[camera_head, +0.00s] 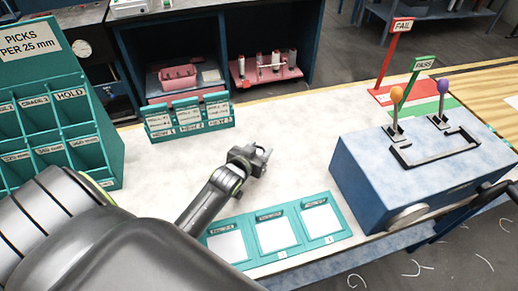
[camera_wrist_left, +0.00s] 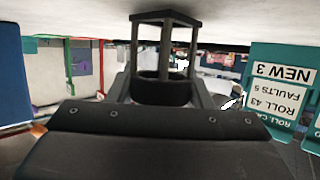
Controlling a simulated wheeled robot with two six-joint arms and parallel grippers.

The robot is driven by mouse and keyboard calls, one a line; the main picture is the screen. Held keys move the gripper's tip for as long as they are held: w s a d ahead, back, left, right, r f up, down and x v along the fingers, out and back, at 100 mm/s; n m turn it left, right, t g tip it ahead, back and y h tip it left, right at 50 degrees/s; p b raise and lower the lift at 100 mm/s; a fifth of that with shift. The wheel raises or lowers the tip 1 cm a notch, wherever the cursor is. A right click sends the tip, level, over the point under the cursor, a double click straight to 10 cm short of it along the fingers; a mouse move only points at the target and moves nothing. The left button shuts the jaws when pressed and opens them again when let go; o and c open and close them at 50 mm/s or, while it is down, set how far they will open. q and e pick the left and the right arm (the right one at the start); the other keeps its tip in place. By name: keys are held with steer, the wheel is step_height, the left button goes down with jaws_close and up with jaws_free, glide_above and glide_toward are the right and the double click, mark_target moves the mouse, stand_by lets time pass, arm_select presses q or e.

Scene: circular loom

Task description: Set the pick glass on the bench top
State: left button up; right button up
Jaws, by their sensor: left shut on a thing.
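My left gripper (camera_head: 258,157) is over the pale bench top (camera_head: 285,125), between the card rack and the teal tray. In the left wrist view my left gripper (camera_wrist_left: 163,92) is shut on the pick glass (camera_wrist_left: 166,60), a small black stand with thin posts, a flat end plate and a round ring. The wrist picture is upside down, with the bench top (camera_wrist_left: 80,18) along its upper edge. The plate end of the glass points to the bench; I cannot tell whether it touches. In the head view the glass is hard to tell from the fingers. My right gripper is not seen.
A teal card rack (camera_head: 190,130) stands behind the gripper. A teal three-pocket tray (camera_head: 268,267) lies in front. A blue box with levers (camera_head: 365,195) stands right, and a PICKS PER 25 mm rack (camera_head: 75,85) left. The bench middle is clear.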

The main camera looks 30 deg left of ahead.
arm_select(q)
steer(key=shift+f, duration=0.2)
steer(key=o, duration=1)
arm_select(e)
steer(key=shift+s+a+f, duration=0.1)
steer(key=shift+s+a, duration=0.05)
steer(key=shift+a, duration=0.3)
arm_select(q)
steer(key=shift+r, duration=0.2)
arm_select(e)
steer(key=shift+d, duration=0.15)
arm_select(q)
steer(key=shift+s, duration=0.15)
steer(key=b+v, duration=0.1)
steer(key=v, duration=0.5)
steer(key=shift+s, duration=0.1)
steer(key=shift+s+r+b, duration=0.3)
steer(key=shift+s, duration=0.15)
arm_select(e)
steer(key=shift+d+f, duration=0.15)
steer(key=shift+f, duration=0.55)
